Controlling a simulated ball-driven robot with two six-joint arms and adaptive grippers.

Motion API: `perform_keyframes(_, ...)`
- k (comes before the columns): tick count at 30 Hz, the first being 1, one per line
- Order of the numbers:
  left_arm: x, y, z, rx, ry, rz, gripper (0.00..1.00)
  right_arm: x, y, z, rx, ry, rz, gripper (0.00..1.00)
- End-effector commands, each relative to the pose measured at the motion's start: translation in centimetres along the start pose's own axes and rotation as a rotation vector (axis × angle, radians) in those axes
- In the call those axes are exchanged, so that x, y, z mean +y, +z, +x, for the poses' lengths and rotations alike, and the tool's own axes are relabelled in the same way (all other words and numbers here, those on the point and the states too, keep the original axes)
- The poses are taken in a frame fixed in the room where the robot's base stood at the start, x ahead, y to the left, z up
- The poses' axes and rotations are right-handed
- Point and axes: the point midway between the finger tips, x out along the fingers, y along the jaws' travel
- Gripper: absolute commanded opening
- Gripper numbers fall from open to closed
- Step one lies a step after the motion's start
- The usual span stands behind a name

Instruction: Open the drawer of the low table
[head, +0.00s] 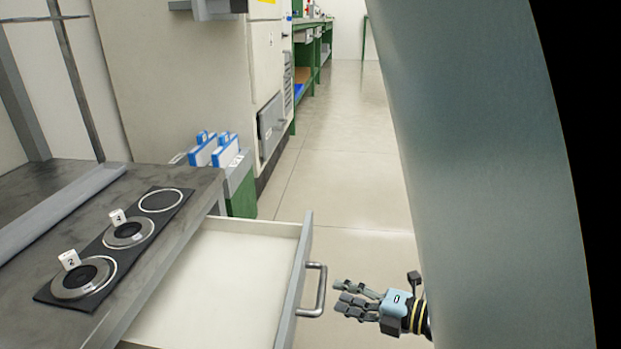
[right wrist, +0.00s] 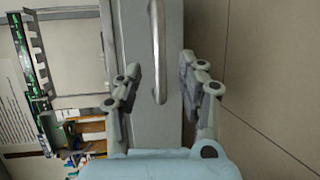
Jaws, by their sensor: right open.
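The drawer (head: 225,285) of the low table (head: 185,215) stands pulled out, and its pale inside looks empty. Its grey front carries a bar handle (head: 320,290) on the outer face. My right gripper (head: 345,298) is open just to the right of the handle in the head view, apart from it. In the right wrist view the handle (right wrist: 157,55) stands between and beyond the two open fingers (right wrist: 158,80), with nothing between the fingertips held. My left gripper is not in view.
On the table top lies a dark mat (head: 100,265) with several ring-shaped places, two bearing numbered white tags. Blue-and-white boxes (head: 215,150) stand in a green-sided holder behind the table. The floor (head: 345,180) beyond the drawer is clear.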

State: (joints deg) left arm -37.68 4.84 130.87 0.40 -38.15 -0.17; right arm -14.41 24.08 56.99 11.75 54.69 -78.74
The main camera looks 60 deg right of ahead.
Motion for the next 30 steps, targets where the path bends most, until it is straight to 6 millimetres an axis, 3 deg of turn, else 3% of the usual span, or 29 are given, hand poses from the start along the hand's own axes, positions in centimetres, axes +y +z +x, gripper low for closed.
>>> perform_keyframes(3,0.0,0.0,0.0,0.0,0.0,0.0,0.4,-0.1,0.0,-2.7,0.001,-0.003,-0.001,0.4)
perform_keyframes(10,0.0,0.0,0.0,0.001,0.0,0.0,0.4,0.0,0.0,-5.7,0.001,0.0,-0.001,0.4)
perform_keyframes(30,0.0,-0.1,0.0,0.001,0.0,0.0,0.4,0.0,0.0,-6.2,0.0,0.001,-0.001,0.4)
